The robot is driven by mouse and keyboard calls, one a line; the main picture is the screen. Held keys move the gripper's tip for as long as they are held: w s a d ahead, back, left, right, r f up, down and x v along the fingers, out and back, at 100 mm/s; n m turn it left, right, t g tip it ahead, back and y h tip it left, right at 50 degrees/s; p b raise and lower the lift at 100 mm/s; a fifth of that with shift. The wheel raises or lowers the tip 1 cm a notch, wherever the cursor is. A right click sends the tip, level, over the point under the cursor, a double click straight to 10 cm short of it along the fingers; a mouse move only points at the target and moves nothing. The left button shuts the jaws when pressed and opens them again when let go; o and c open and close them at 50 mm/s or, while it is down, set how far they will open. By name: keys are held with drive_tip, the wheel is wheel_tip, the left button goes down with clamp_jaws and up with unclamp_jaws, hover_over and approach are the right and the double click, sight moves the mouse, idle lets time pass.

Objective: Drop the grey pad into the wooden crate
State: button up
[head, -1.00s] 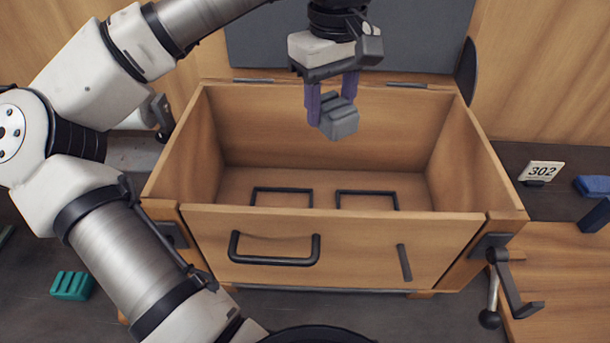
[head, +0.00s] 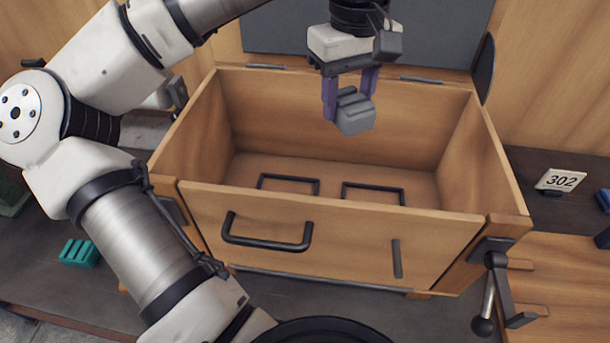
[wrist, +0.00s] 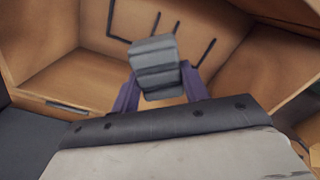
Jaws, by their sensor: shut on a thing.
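The grey pad (head: 354,111) is a small ribbed block. My gripper (head: 350,98) is shut on it, with a purple finger on each side, and holds it in the air over the open wooden crate (head: 330,235). In the wrist view the grey pad (wrist: 156,68) sits between the purple fingertips, with the crate's interior (wrist: 75,75) beyond it. The crate's lid is raised at the back, and its floor shows bare apart from two dark wire frames. The pad is clear of the crate floor.
The crate's front has a black handle (head: 267,232) and a dark bar. A crank lever (head: 492,290) hangs at its right corner. A teal block (head: 80,253) lies at left. My arm spans the left side.

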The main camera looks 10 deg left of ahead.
wheel_tip(320, 180, down, 3)
drive_tip(key=shift+r+b, duration=0.2)
drive_tip(key=shift+b, duration=0.4)
drive_tip(key=o, duration=1)
drive_tip(key=shift+o, duration=0.2)
drive_tip(key=shift+r, duration=0.15)
wheel_tip(320, 180, up, 14)
drive_tip(key=p, duration=0.1)
drive_tip(key=shift+f, duration=0.2)
